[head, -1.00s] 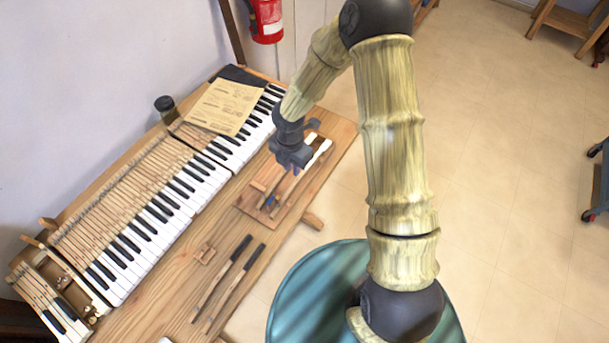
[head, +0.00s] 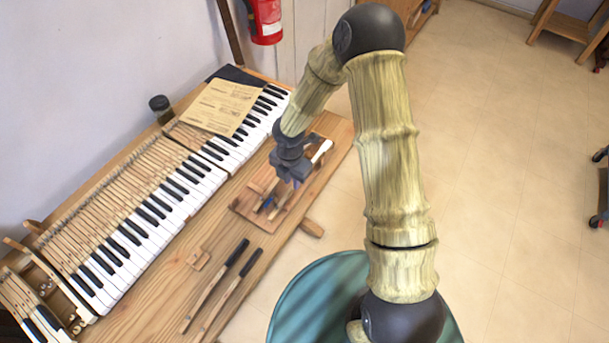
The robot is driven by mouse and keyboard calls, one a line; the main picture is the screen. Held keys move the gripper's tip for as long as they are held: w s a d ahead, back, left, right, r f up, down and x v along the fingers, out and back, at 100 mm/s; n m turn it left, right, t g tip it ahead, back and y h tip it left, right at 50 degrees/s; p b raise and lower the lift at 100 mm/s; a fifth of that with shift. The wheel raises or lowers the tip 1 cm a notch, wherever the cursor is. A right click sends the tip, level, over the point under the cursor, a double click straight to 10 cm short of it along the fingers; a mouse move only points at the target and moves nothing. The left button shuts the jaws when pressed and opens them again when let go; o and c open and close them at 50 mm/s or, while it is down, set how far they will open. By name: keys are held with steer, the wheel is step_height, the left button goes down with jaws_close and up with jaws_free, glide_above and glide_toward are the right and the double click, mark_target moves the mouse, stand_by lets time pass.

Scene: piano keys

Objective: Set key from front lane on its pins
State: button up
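A wooden tray (head: 243,207) lies on the bench to the right of the keyboard. Loose keys lie in it; one white key end (head: 322,151) shows at its far right. My gripper (head: 294,183) points down over the middle of the tray and hides part of the keys there. I cannot tell whether the fingers are open, shut or touching a key. The keyboard (head: 160,212) has rows of white and black keys.
Two black-ended keys (head: 236,253) lie on the bench in front of the tray, beside a small wooden block (head: 199,258). A paper sheet (head: 222,106) covers part of the keyboard's far end. A dark jar (head: 162,108) stands behind the keyboard.

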steer(key=shift+f+b, duration=0.4)
steer(key=shift+f, duration=0.15)
steer(key=shift+s+f, duration=0.15)
steer(key=shift+f, duration=0.05)
stand_by(0.3)
steer(key=shift+f, duration=0.15)
stand_by(0.4)
jaws_close()
